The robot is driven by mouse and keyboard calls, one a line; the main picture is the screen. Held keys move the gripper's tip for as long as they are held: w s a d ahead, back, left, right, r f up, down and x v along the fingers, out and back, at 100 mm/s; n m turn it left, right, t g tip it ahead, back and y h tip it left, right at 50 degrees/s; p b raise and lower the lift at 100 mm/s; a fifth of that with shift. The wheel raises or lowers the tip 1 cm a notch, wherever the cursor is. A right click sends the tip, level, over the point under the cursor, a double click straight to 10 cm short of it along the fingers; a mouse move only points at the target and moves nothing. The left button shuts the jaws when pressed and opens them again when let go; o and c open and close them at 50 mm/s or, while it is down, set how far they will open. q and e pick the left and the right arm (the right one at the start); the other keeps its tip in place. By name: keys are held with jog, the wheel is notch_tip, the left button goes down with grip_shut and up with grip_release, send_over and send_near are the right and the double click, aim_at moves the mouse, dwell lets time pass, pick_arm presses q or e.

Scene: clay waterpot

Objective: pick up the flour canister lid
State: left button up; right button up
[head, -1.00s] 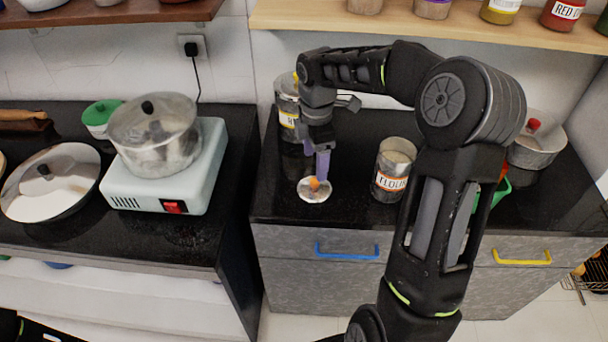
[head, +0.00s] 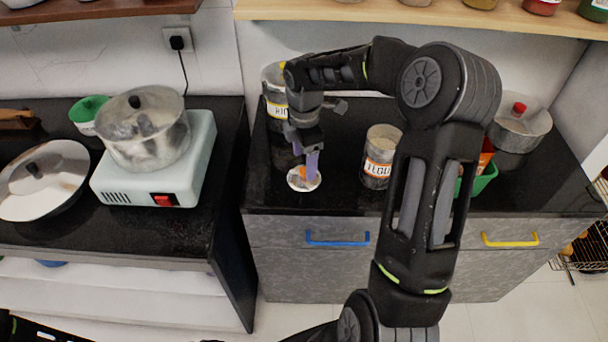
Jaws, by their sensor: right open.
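The flour canister lid (head: 296,184), a small round silvery disc with an orange knob, lies flat on the black counter. The open flour canister (head: 380,158), clear with a FLOUR label, stands to its right. My right gripper (head: 307,174) points down over the lid with its purple fingertips at the knob. It is open; the near finger partly hides the knob, and I cannot tell whether it touches. My left gripper is out of view.
A labelled canister (head: 277,93) stands behind my right gripper. A green container (head: 480,179) and a pot with a red knob (head: 519,130) are at the right. A steel pot (head: 143,135) sits on the stove (head: 162,175) at the left. A wooden shelf (head: 400,12) runs above.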

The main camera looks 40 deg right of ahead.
aim_at(304, 170)
notch_tip(304, 170, down, 4)
jog(key=shift+w+f+p, duration=0.1)
jog(key=shift+f+p, duration=0.05)
jog(key=shift+p, duration=0.2)
dwell(0.4)
grip_shut()
dwell(0.6)
